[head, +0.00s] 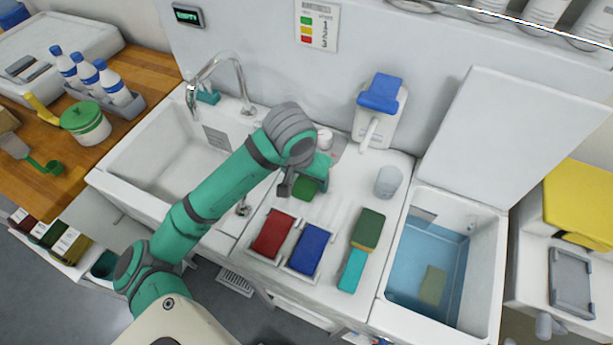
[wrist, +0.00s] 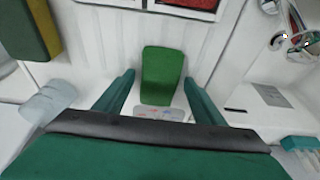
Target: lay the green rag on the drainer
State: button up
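The green rag (head: 306,188) is a small folded block on the white counter behind the red and blue rags. In the wrist view the green rag (wrist: 162,72) lies between the two fingertips, with a gap on each side. My gripper (head: 303,180) is open above it, pointing down; its spread fingers show in the wrist view (wrist: 158,80). In the head view the gripper hides part of the rag. The drainer (head: 341,214) looks to be the white ribbed surface in the middle of the counter, right of the rag. Whether the fingers reach the rag's height is unclear.
A red rag (head: 272,235) and a blue rag (head: 310,250) lie in white trays in front. A green-yellow sponge (head: 368,228), a teal block (head: 352,270) and a pale cup (head: 388,182) stand right. Sinks flank the counter; the right basin (head: 455,255) holds water.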

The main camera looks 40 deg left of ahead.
jog(key=shift+s, duration=0.1)
jog(key=a+v, duration=0.1)
jog(key=v, duration=1.1)
jog(key=shift+d+r, duration=0.25)
jog(key=shift+d, duration=0.25)
